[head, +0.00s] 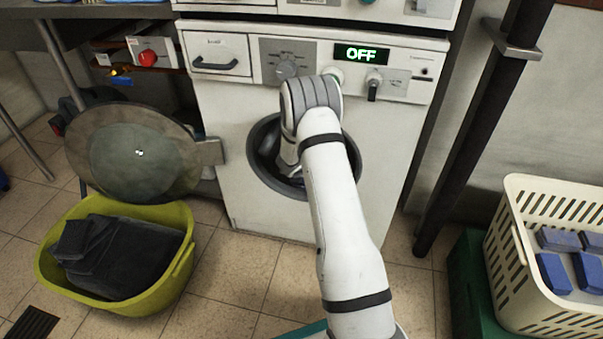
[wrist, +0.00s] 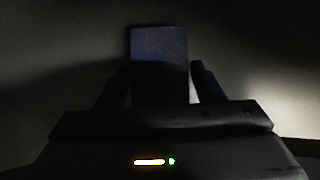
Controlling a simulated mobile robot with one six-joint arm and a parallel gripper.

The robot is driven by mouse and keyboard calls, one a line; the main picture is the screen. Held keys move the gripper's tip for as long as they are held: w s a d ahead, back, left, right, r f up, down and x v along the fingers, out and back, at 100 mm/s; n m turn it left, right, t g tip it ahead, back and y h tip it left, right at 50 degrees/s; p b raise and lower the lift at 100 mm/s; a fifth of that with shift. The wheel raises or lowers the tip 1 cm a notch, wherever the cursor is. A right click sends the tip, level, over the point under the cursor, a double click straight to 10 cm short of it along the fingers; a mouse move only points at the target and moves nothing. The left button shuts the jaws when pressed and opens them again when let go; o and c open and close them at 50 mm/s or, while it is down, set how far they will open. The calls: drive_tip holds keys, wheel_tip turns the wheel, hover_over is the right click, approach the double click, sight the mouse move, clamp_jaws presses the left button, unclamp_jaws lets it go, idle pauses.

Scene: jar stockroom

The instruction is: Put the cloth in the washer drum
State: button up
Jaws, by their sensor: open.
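The washer (head: 215,100) faces me with its round door (head: 140,160) swung open to the left. My arm reaches into the dark drum opening (head: 352,160), so the head view hides my gripper. In the wrist view my gripper (wrist: 161,85) is open inside the dim drum. A dark bluish rectangular piece, which looks like the folded cloth (wrist: 160,60), lies between and beyond the fingers. The left finger is close to its edge; a slim gap shows at the right finger. Its lower end is hidden by the gripper body, and I cannot tell whether it touches a finger.
A yellow-green tub (head: 180,270) with dark folded fabric (head: 120,255) stands on the floor at left. A cream basket (head: 515,290) with several blue blocks stands at right, beside a dark post (head: 470,130). The washer's display (head: 361,54) reads OFF. Tiled floor between is clear.

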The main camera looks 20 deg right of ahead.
drive_tip(key=p+v, duration=0.3)
drive_tip(key=v, duration=0.9)
drive_tip(key=shift+r, duration=0.1)
